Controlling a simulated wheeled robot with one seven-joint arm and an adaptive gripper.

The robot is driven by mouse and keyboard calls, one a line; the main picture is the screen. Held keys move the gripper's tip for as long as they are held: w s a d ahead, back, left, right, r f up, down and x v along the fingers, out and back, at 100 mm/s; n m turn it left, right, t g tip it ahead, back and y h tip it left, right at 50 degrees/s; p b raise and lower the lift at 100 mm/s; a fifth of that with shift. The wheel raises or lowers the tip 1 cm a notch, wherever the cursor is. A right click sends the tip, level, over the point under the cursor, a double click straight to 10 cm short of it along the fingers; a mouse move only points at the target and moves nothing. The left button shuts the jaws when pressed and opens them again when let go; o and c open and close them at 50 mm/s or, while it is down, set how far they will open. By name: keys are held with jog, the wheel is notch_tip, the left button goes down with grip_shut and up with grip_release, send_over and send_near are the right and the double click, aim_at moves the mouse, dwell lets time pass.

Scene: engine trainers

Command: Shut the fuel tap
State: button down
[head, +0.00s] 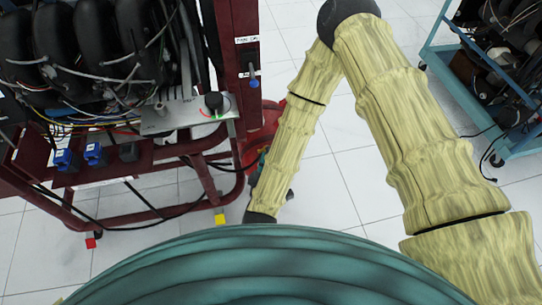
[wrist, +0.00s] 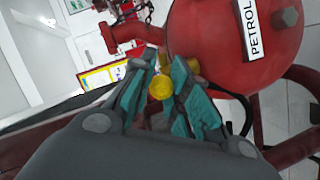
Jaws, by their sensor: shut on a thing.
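The red fuel tank (wrist: 215,40) with a white PETROL label fills the upper right of the wrist view. In the head view the tank (head: 268,118) is partly hidden behind the frame and my arm. The fuel tap shows as a round yellow, brass-like end (wrist: 161,88) beside the tank, between my fingers. My gripper (wrist: 164,57) has its teal fingers on both sides of the tap and is shut on it. The fingers hide part of the tap, and I cannot tell its handle angle. In the head view my gripper is small beside the tank.
A dark red engine stand (head: 222,75) with an engine (head: 85,45), wires and blue connectors (head: 95,154) fills the left. A red pipe (wrist: 130,32) runs beside the tank. A teal trolley (head: 455,85) stands at upper right.

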jog(key=shift+w+r, duration=0.1)
jog(key=c, duration=1.4)
grip_release()
jog(key=shift+a, duration=0.1)
jog(key=shift+c, duration=0.2)
jog(key=shift+s, duration=0.45)
jog(key=v, duration=0.6)
jog(key=shift+s, duration=0.3)
jog(key=shift+r, duration=0.15)
